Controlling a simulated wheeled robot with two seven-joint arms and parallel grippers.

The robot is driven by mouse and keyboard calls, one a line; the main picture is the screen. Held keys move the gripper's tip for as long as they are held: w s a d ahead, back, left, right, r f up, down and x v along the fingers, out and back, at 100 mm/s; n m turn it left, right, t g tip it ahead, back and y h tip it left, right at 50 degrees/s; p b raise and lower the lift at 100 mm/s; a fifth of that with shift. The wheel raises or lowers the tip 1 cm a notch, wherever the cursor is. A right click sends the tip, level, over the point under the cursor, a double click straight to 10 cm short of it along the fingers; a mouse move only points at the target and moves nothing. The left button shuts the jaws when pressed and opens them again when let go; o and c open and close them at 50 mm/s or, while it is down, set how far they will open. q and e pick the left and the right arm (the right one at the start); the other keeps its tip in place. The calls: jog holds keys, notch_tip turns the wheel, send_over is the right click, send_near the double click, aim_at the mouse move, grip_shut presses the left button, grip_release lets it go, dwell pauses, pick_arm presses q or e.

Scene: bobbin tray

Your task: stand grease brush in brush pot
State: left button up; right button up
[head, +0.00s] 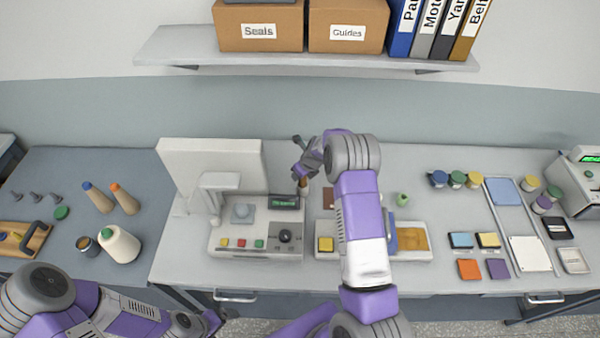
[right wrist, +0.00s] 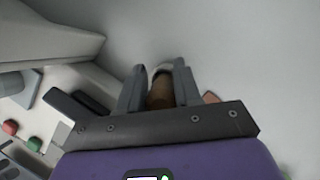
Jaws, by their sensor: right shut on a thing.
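My right gripper (head: 304,168) is over the back of the middle table, just right of the grey machine. In the right wrist view its two fingers (right wrist: 159,84) are shut on a brown, rounded piece (right wrist: 160,95) with a pale end, which I take to be the grease brush. In the head view a small brown part (head: 303,182) shows below the fingers. I cannot tell whether it touches the table. No brush pot can be made out for certain; a small green cup (head: 402,199) stands right of my right arm. My left gripper (head: 208,322) is low at the left, its jaws unclear.
The grey machine (head: 212,165) with buttons stands close left of my right gripper. A tray (head: 325,252) with a yellow block lies partly behind my right arm. Spools, coloured pads and a white panel (head: 529,254) fill the right.

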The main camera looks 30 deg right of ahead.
jog(key=shift+w, duration=0.15)
jog(key=shift+f, duration=0.2)
jog(key=o, duration=1)
jog(key=shift+r, duration=0.15)
jog(key=v, duration=1.2)
